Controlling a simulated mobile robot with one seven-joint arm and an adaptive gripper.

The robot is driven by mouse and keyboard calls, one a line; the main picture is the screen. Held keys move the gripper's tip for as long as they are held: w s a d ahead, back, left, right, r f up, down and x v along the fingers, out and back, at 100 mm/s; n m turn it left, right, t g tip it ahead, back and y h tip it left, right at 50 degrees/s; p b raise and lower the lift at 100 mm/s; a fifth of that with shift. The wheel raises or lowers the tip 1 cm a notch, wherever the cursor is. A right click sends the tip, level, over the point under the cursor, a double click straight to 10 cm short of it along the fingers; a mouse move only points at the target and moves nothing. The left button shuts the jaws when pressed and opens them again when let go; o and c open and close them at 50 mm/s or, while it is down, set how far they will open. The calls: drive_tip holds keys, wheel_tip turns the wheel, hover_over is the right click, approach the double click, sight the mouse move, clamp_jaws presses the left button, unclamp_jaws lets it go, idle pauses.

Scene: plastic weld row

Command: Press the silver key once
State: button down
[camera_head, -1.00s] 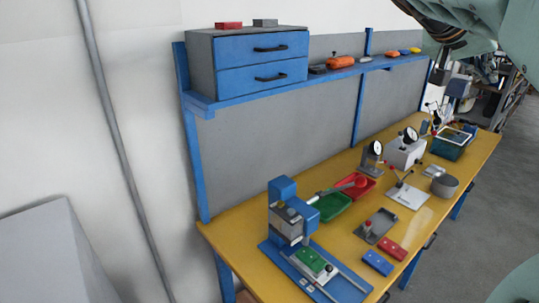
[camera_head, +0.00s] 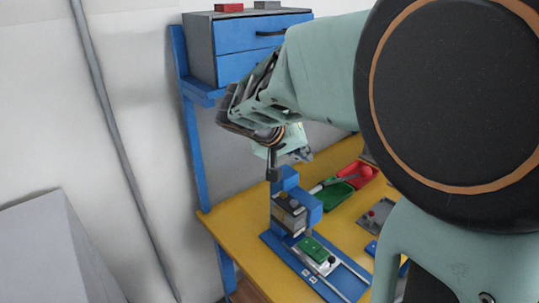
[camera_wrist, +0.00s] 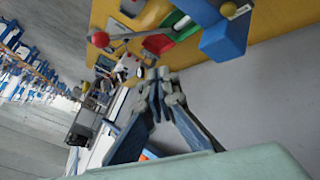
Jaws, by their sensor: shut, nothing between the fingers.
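A blue bench press (camera_head: 285,180) stands on the yellow bench, and its blue head (camera_wrist: 228,40) shows close by in the wrist view. Its blue base plate (camera_head: 272,238) carries two metal rails and a slide with a green part (camera_head: 312,248). Small pale marks (camera_head: 305,271) lie on the front of the base plate; they are too small to tell whether one is the silver key.
A lever with a red knob (camera_wrist: 101,39) reaches out from the press. A green bin (camera_head: 338,196) and a red bin (camera_head: 352,170) stand behind it. A shelf with a blue-fronted drawer unit (camera_head: 240,70) is above.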

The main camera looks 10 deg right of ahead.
drive_tip(key=shift+s+a+f+n, duration=0.15)
drive_tip(key=shift+a+f, duration=0.45)
drive_tip(key=shift+s+a+f+n, duration=0.15)
drive_tip(key=shift+a+f, duration=0.4)
drive_tip(key=shift+f, duration=0.15)
drive_tip(key=b, duration=0.4)
hover_over(292, 203)
wheel_tip(292, 203, down, 7)
drive_tip(key=shift+r, duration=0.1)
drive_tip(key=shift+f+y+b, duration=0.3)
drive_tip(key=shift+f+b, duration=0.6)
drive_tip(key=shift+b, duration=0.4)
drive_tip(key=shift+f, duration=0.1)
drive_tip(key=shift+f+b, duration=0.3)
drive_tip(key=shift+b, duration=0.5)
